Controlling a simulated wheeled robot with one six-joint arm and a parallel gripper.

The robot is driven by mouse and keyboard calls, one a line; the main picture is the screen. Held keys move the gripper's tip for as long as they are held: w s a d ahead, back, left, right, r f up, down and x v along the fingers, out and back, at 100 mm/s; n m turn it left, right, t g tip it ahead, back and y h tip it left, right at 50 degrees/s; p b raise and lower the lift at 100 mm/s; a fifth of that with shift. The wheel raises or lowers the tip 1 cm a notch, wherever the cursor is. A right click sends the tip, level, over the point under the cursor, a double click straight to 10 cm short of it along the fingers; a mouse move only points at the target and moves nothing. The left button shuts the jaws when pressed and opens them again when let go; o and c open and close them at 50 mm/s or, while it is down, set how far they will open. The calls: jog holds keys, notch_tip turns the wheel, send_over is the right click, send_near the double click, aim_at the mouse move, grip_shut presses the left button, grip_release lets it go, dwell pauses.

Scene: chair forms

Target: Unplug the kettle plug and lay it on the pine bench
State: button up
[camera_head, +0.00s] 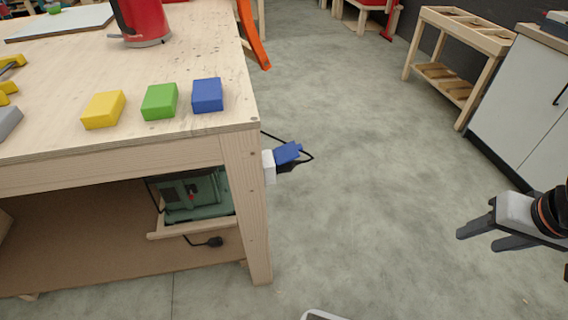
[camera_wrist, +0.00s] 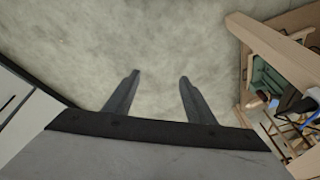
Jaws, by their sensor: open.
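A blue plug (camera_head: 287,153) with a black cable sits at a white socket (camera_head: 268,167) on the right side of the pale wooden workbench (camera_head: 240,150). A black part shows just under it; I cannot tell if that is a second plug. Blue and black shapes show at the right edge of the wrist view, too cropped to be sure of. A red kettle-like vessel (camera_head: 145,20) stands at the back of the bench top. My gripper (camera_head: 477,241) is open and empty, well right of the socket, over the floor; it also shows in the wrist view (camera_wrist: 160,75).
Yellow (camera_head: 103,109), green (camera_head: 160,101) and blue (camera_head: 207,95) blocks lie near the bench's front edge. A green machine (camera_head: 195,195) and a loose black plug (camera_head: 215,241) are below. A white cabinet (camera_head: 520,100) and wooden stand (camera_head: 460,30) are right. Floor between is clear.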

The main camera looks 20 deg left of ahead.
jog(key=w+a+f+m+g+y, duration=0.25)
jog(key=a+g, duration=0.25)
jog(key=a, duration=0.5)
jog(key=m+g+y, duration=0.8)
jog(key=m+y, duration=0.1)
jog(key=y, duration=0.3)
send_near(299, 162)
jog(key=w+x, duration=0.1)
jog(key=x, duration=0.3)
jog(key=shift+s+f, duration=0.1)
jog(key=shift+f, duration=0.25)
jog(key=shift+a+n, duration=0.1)
jog(key=shift+n, duration=0.15)
jog(key=shift+x, duration=4.4)
jog(key=shift+f, duration=0.1)
jog(key=shift+c, duration=0.6)
